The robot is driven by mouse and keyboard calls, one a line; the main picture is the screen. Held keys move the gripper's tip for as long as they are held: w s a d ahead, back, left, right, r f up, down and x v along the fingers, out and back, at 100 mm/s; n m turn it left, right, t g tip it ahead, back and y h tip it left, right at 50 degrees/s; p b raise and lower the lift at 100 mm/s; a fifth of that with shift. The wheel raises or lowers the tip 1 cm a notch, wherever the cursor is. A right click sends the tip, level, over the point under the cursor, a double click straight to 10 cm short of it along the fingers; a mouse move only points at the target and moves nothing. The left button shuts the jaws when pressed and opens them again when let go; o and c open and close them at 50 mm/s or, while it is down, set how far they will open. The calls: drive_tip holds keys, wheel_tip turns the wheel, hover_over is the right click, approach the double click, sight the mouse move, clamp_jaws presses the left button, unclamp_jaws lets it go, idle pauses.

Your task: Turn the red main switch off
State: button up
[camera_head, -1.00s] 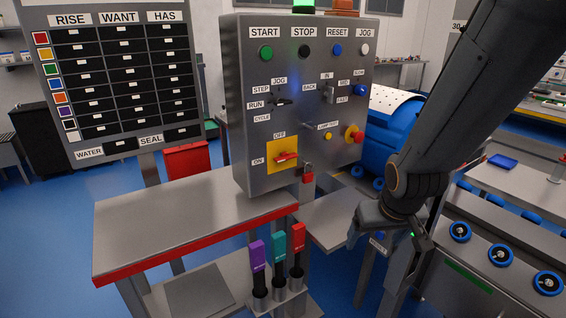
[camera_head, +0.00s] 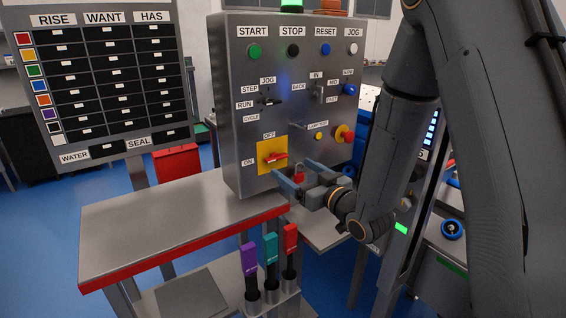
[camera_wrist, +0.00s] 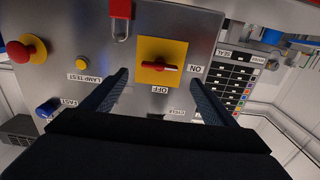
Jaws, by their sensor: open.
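The red main switch (camera_head: 275,157) sits on a yellow plate (camera_head: 265,146) low on the front of the grey control panel. Its red handle lies about level, in line with the ON label at left; the OFF label is above the plate. In the wrist view the red switch (camera_wrist: 160,67) is near the middle, with ON at its right and OFF below. My gripper (camera_head: 292,168) is open and empty, just in front of the panel at the switch's lower right. In the wrist view its two fingers (camera_wrist: 158,77) appear on either side of the switch; contact cannot be told.
A red padlock (camera_head: 299,178) hangs right of the switch, close to my fingers. A red and yellow stop knob (camera_head: 344,134) and a yellow lamp-test button (camera_head: 319,136) are farther right. A steel table (camera_head: 150,220) with a red edge stands below. Purple, teal and red-topped handles stand in front.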

sight(279, 159)
drive_tip(key=p+x, duration=0.2)
drive_tip(key=x, duration=0.4)
drive_tip(key=shift+w+a, duration=0.25)
drive_tip(key=shift+w, duration=0.05)
drive_tip(key=shift+c, duration=0.3)
drive_tip(key=c, duration=1)
